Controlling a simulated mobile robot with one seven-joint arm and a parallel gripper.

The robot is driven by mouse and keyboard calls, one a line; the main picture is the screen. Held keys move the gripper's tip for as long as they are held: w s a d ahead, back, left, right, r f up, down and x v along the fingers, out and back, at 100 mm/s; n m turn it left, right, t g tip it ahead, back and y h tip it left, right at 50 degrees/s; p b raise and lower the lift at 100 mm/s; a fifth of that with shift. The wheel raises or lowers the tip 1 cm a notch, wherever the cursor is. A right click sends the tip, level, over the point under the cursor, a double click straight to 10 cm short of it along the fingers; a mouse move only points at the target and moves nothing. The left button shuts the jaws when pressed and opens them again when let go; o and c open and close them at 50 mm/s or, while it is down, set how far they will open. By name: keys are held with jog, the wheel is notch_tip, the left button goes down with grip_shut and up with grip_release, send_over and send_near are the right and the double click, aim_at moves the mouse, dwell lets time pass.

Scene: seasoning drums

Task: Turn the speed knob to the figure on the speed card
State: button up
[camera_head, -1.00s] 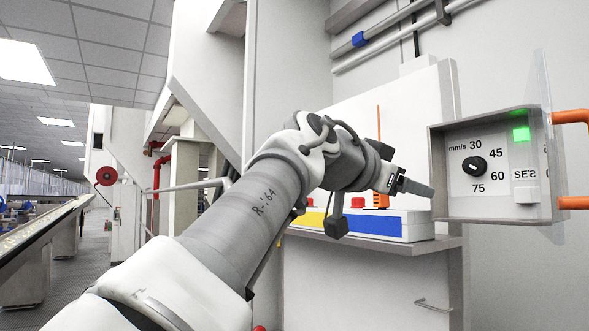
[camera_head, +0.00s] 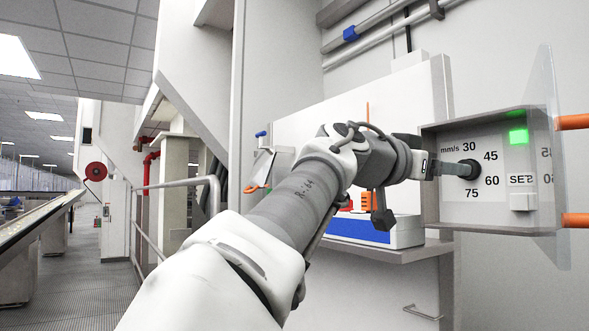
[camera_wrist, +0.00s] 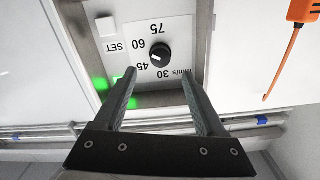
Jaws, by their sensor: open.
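The speed knob (camera_head: 475,170) is a black round knob on a pale dial panel (camera_head: 455,200) marked mm/s, with 30, 45, 60 and 75 around its right side. In the wrist view the picture is upside down; the knob (camera_wrist: 159,55) shows a white mark pointing roughly between 45 and 60. My gripper (camera_head: 456,169) is open, its tips close to the knob in the head view. In the wrist view the fingers of my gripper (camera_wrist: 159,76) stand apart, with the knob just beyond the gap. I cannot tell whether they touch it. I cannot make out a speed card.
A white SET button (camera_head: 523,201) and a lit green lamp (camera_head: 517,136) sit right of the dial. A raised grey frame (camera_head: 430,200) surrounds the panel, with a clear open cover (camera_head: 556,150) at its right. Orange pipes (camera_head: 573,122) stick out beyond. An orange tool (camera_wrist: 300,20) hangs nearby.

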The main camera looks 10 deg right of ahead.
aim_at(475, 167)
jog(key=p+x, duration=0.1)
jog(key=x, duration=0.7)
grip_shut()
dwell(0.3)
